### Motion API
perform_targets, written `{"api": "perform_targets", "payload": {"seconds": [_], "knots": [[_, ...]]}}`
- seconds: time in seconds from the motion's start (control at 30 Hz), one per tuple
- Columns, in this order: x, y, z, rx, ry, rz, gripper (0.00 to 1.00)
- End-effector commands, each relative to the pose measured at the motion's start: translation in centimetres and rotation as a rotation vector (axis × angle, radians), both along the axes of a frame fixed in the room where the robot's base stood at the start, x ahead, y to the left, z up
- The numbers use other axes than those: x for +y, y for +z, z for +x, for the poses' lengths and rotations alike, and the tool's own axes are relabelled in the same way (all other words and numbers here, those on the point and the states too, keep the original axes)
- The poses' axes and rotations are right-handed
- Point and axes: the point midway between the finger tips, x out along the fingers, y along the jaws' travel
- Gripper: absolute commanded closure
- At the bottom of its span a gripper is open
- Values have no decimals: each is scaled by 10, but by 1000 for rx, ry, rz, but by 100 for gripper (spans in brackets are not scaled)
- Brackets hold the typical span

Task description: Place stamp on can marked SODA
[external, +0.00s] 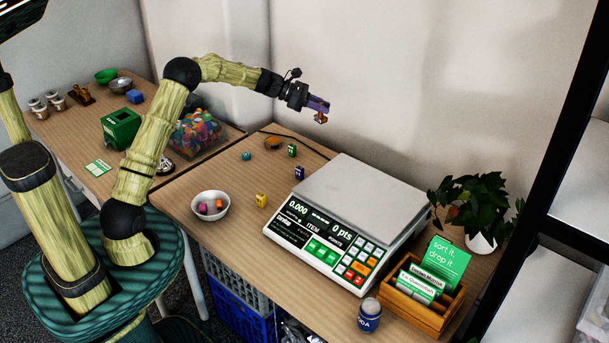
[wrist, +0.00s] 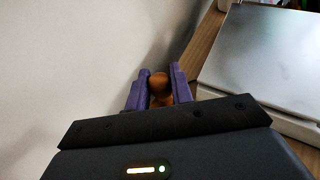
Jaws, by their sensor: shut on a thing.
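My gripper (external: 318,107) is shut on the stamp (external: 321,118), a small brown wooden thing, and holds it in the air behind the scale, near the wall. In the wrist view the stamp's round brown knob (wrist: 160,86) sits between the two purple fingers. A dark blue can (external: 369,316) with a pale top stands upright at the table's front right. Its white lettering is turned and only partly readable. The can is far from my gripper and is out of the wrist view.
A large scale (external: 372,190) with a flat grey plate stands between my gripper and the can. A wooden card box (external: 428,308) and a potted plant (external: 478,205) are right of the can.

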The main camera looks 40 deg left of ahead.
Motion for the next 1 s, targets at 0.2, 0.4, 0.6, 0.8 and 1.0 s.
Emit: {"api": "perform_targets", "payload": {"seconds": [0.2,0.4,0.6,0.8,1.0], "knots": [[-54,2,-12,0,-104,1,100],[-136,3,-39,2,-272,6,100],[-214,3,-78,2,-445,11,100],[-288,4,-127,0,-622,12,100],[-353,6,-186,-3,-801,12,100]]}}
